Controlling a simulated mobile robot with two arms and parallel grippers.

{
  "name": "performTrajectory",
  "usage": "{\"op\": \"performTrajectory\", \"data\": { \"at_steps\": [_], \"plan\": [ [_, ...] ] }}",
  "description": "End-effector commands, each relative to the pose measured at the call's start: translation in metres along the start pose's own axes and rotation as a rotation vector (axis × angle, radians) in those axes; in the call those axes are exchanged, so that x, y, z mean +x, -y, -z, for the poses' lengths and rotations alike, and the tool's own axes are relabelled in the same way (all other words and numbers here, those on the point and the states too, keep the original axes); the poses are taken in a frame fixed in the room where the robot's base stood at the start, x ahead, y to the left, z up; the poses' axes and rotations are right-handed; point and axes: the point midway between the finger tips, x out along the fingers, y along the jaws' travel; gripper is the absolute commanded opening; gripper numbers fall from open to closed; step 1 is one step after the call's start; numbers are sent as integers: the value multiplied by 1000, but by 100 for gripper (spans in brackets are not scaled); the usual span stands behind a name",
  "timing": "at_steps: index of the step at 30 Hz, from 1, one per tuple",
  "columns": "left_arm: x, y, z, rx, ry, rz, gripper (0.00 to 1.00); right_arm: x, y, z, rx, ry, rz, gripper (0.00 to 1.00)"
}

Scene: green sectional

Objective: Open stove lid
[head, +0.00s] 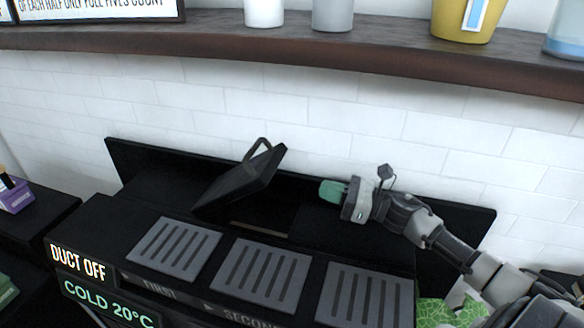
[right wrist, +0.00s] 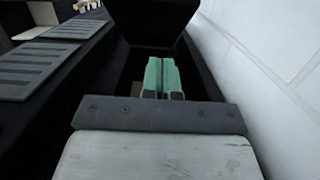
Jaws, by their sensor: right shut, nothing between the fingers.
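The black stove (head: 130,215) stands against the white tiled wall, with grey slotted plates on its top. Its black lid (head: 240,182) is tilted up, with a loop handle (head: 258,146) on its upper edge. A dark opening shows below and right of the lid. My right gripper (head: 325,191) is right of the lid, apart from it, above the back of the stove. Its green fingers are shut and empty. In the right wrist view the shut fingers (right wrist: 162,78) point toward the raised lid (right wrist: 150,20). My left gripper is not in view.
A dark wooden shelf (head: 300,48) runs along the wall above, holding a white cup (head: 264,12), a grey cup (head: 333,14) and a yellow pot (head: 465,20). A purple box (head: 14,196) sits at the far left. The wall (right wrist: 285,50) is close on the right in the wrist view.

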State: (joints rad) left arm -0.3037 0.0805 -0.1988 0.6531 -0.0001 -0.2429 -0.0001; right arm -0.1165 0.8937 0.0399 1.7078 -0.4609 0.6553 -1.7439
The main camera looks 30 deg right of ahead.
Motion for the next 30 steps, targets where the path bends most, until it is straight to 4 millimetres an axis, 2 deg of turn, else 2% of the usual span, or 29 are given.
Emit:
{"op": "performTrajectory", "data": {
  "at_steps": [2, 9, 12, 18, 30],
  "plan": [
    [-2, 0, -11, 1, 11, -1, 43, 19, 0, -4, -4, 3, -2, 0],
    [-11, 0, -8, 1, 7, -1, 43, 67, 0, -4, -1, 3, -2, 0],
    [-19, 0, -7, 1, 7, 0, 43, 78, 0, -17, -4, 1, -2, 0],
    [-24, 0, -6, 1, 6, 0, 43, 90, -1, -27, -1, -1, -2, 0],
    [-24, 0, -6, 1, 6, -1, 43, 92, -1, -28, 0, -1, -2, 0]
  ]
}}
